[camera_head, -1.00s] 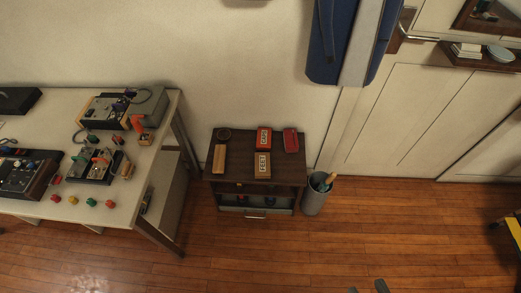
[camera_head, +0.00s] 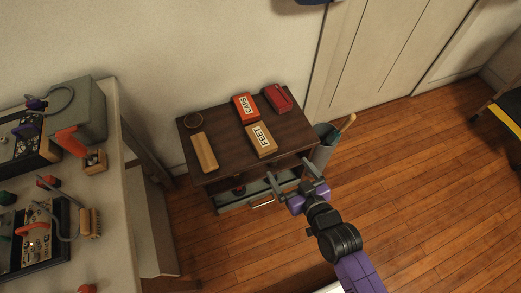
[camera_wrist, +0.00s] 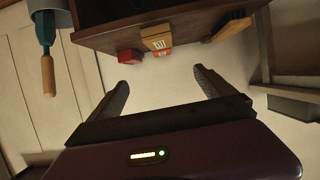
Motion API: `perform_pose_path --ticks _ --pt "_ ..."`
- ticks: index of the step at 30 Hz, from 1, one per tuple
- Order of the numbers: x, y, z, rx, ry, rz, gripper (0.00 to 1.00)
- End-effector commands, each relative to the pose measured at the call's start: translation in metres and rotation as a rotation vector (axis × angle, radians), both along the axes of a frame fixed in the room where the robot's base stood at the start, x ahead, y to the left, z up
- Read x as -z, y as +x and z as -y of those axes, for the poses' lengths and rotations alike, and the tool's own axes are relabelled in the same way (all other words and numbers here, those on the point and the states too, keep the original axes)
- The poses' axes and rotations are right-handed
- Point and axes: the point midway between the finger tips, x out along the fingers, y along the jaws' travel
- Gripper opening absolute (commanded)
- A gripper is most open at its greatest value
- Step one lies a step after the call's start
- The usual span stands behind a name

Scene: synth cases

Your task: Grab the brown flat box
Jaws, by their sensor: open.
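The brown flat box (camera_head: 262,140), with a white label reading FEET, lies near the front edge of the dark wooden cabinet top (camera_head: 226,146). In the wrist view the box (camera_wrist: 156,42) shows beyond and between my fingers, at the cabinet edge. My gripper (camera_head: 288,169) is open and empty. In the head view it appears just below and right of the box, near the cabinet's front edge, and apart from the box.
A red-orange box (camera_head: 246,107) and a red case (camera_head: 279,98) lie behind the brown box. A bin (camera_head: 325,146) stands right of the cabinet; a cluttered workbench (camera_head: 112,190) stands left.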

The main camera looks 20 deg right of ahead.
Motion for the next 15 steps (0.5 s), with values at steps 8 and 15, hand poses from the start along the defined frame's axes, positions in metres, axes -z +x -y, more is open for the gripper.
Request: perform_pose_path --ticks 8,15 --pt "0.075 0.106 -0.005 -0.034 0.012 -0.016 0.94" --pt "0.085 0.138 -0.008 -0.048 0.017 -0.024 0.94"
